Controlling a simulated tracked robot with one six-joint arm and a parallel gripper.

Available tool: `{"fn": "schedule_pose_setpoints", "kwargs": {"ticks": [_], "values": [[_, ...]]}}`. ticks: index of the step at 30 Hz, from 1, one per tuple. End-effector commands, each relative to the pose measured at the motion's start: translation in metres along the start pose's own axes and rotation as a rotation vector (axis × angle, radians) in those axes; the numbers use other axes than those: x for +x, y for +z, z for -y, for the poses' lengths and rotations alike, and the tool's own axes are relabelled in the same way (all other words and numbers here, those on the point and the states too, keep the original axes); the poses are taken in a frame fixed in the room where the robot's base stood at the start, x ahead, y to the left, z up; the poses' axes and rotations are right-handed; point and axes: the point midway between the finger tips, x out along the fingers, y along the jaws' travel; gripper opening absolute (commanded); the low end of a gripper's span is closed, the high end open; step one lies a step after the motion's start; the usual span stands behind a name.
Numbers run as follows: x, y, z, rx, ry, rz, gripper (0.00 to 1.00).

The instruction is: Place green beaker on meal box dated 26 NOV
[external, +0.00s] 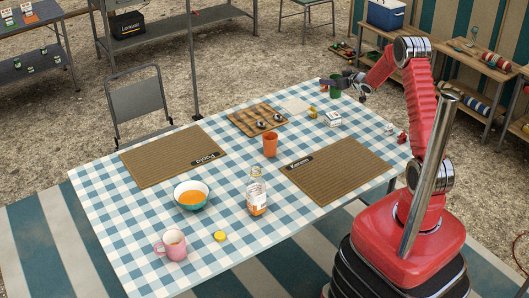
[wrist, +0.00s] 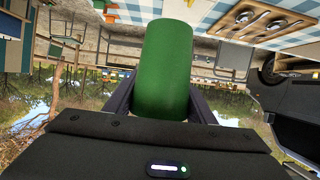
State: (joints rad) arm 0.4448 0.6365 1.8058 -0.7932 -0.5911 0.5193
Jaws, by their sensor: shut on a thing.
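The green beaker (external: 336,93) is in my gripper (external: 352,83) at the far right corner of the checked table. In the wrist view the beaker (wrist: 168,65) fills the middle, between the two dark fingers of my gripper (wrist: 160,102), which are shut on it. I cannot tell from the external view how far it is above the cloth. A small white box with dark print (external: 333,119) lies on the table nearer the camera than the beaker. Its print is too small to read, so I cannot tell whether it is the meal box dated 26 NOV.
An orange cup (external: 270,145), brown mats (external: 338,171), a bottle (external: 256,196), a bowl (external: 191,196) and a pink mug (external: 172,246) stand nearer.

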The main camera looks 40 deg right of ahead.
Motion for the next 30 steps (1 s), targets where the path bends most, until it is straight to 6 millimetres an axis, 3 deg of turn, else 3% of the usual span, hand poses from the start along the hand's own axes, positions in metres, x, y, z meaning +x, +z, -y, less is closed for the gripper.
{"fn": "schedule_pose_setpoints", "kwargs": {"ticks": [8, 21, 30], "values": [[0.001, 0.003, 0.0, 0.001, 0.0, 0.0, 0.28], [0.023, 0.056, 0.0, 0.0, 0.0, 0.0, 0.28], [0.024, 0.057, 0.0, 0.0, 0.0, -0.001, 0.28]]}}
